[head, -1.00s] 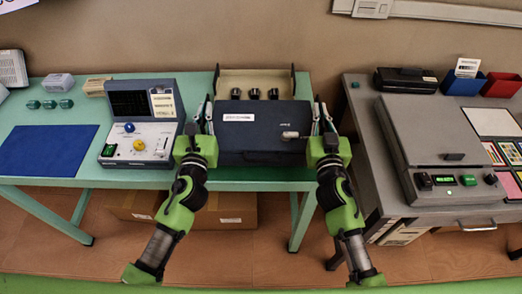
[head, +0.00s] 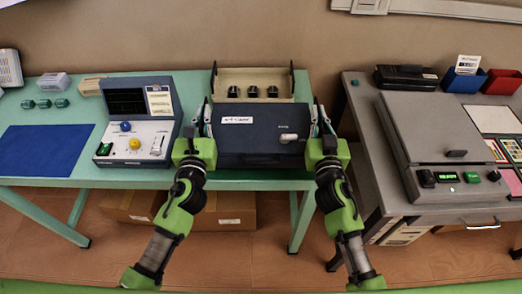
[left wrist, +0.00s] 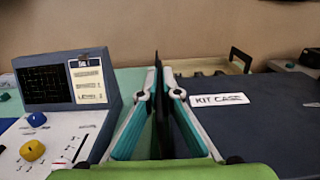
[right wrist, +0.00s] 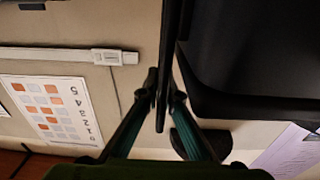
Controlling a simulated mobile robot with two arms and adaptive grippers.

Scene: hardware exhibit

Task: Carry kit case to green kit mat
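The dark blue kit case (head: 255,148), with a white label and a grey latch on its front, is at the front edge of the pale green table. The label reads KIT CASE in the left wrist view (left wrist: 250,122). My left gripper (head: 199,122) is at its left side, its fingers closed on a thin dark upright piece at the case's side (left wrist: 159,90). My right gripper (head: 318,122) is at its right side, its fingers closed on a similar thin dark piece (right wrist: 163,85). I see no green mat apart from the green tabletop.
A cream tray (head: 262,74) with black knobs stands behind the case. A console (head: 140,115) with a screen is close on the left, then a blue mat (head: 45,150). A grey table with a grey flat machine (head: 435,130) is on the right, across a gap.

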